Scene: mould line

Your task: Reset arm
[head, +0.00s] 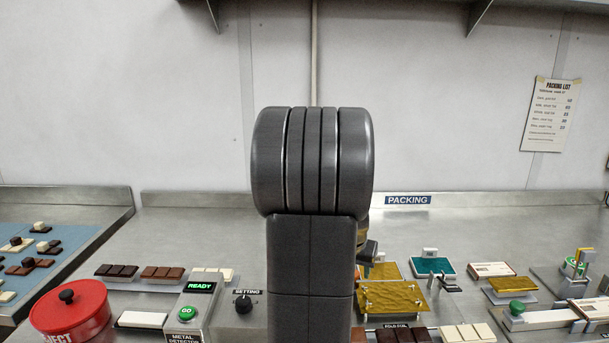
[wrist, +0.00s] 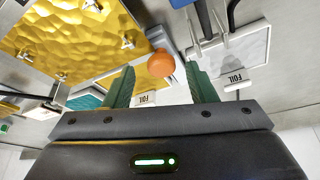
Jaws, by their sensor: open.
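My gripper (wrist: 158,72) shows in the wrist view with its two green fingers spread apart. No object is held between them. An orange round knob (wrist: 161,63) appears in the gap between the fingertips, and I cannot tell how far beyond them it is. My arm stands upright in the middle of the head view and hides the bench behind it. The gripper cannot be made out clearly in the head view. A gold foil sheet (wrist: 75,35) lies left of the fingers in the wrist view, and a white plate marked FOIL (wrist: 240,50) lies to the right.
The steel bench holds a red reject pot (head: 70,309), a metal detector (head: 193,309) reading READY, and a setting knob (head: 243,303). Gold foil (head: 392,298), teal foil (head: 432,266) and chocolate bars (head: 403,335) lie right of my arm. A blue mat (head: 60,236) with chocolates is far left.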

